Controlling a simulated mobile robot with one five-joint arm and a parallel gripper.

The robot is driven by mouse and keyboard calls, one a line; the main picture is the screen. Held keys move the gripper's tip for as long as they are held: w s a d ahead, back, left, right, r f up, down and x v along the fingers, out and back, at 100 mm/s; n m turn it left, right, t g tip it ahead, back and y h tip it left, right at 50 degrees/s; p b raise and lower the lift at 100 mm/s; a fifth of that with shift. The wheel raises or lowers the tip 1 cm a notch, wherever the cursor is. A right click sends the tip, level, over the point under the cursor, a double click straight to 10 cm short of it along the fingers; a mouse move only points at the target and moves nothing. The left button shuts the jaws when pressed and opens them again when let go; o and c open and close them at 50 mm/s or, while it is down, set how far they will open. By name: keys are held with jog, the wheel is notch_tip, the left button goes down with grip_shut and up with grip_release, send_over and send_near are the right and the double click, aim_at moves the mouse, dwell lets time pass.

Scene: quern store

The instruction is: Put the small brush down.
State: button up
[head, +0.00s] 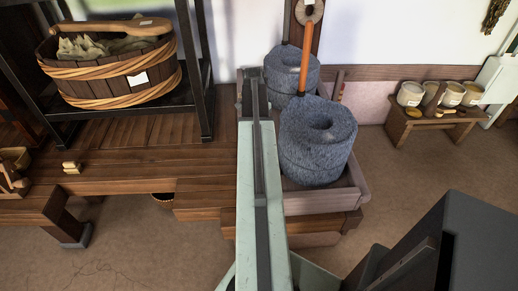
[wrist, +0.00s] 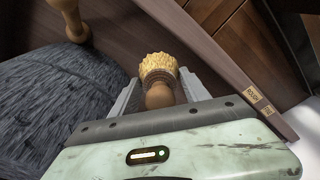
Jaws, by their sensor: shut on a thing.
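The small brush (wrist: 158,66) shows in the wrist view, with pale yellow bristles and a round brown wooden handle. My gripper (wrist: 160,92) is shut on it, a pale finger on each side of the handle. The bristles point away from my wrist, over dark wooden boards; I cannot tell whether they touch. In the head view my pale green arm reaches to the left side of the quern's wooden tray (head: 338,198). The arm hides the brush there.
The grey millstone (wrist: 65,100) with a wooden peg (wrist: 72,18) is close on the left in the wrist view. The head view shows the millstones (head: 312,155), a wooden tub (head: 105,82) on a rack, and a small bench (head: 402,125) with several pots. The plank platform (head: 140,160) has clear room.

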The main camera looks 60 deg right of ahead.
jog(key=shift+f+b, duration=4.55)
jog(key=shift+f, duration=0.45)
jog(key=o, duration=1.2)
jog(key=shift+r, duration=0.1)
jog(key=shift+c, duration=0.2)
jog(key=r+p, duration=0.4)
jog(key=a+r+p, duration=0.1)
jog(key=r+p, duration=0.7)
jog(key=shift+a+r+p, duration=0.25)
jog(key=shift+p, duration=0.05)
jog(key=shift+f, duration=0.1)
jog(key=shift+w, duration=0.1)
